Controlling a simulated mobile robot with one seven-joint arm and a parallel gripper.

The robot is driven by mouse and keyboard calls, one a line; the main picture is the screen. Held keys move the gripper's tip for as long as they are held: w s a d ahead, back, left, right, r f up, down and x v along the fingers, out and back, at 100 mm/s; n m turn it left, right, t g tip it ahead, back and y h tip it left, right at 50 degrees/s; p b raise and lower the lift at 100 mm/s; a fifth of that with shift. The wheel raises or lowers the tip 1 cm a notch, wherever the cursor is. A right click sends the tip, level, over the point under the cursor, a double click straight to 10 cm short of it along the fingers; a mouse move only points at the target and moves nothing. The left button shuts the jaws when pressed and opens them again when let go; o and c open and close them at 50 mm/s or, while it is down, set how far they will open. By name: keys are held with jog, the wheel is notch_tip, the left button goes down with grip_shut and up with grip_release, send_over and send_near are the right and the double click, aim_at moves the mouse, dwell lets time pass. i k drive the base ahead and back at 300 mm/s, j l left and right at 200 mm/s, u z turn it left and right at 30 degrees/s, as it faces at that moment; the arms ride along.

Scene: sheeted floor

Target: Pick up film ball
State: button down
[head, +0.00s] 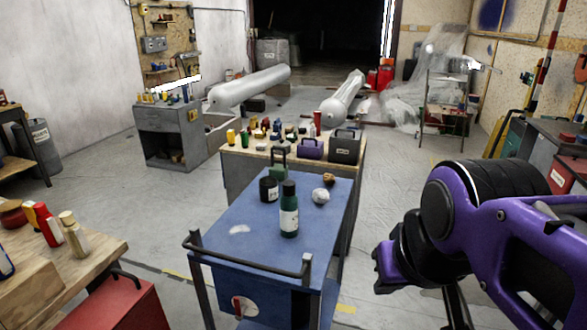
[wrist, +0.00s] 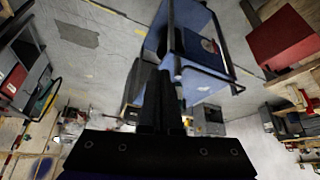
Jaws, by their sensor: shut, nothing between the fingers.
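The film ball (head: 321,196) is a small crumpled whitish ball. It lies on the right part of the blue cart top (head: 255,215) in the head view, beside a dark green bottle with a white label (head: 289,212). My gripper (wrist: 158,75) shows in the wrist view as dark fingers close together, shut and empty. It is apart from the ball. In the head view my purple arm is at the right, clear of the cart. In the wrist view the blue cart (wrist: 196,50) shows beyond the fingers; I cannot make out the ball there.
A bench (head: 235,158) with bottles and cases stands behind. Floor (head: 395,185) is free right of the cart.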

aim_at(320, 196)
jog(key=i+l+u, duration=0.2)
jog(key=u, duration=0.2)
jog(key=i+l+u, duration=0.15)
jog(key=l+u, duration=0.25)
jog(key=i+l+u, duration=0.1)
jog(key=l+u, duration=0.7)
jog(key=l, duration=0.15)
jog(key=l+u, duration=0.4)
jog(key=l, duration=0.1)
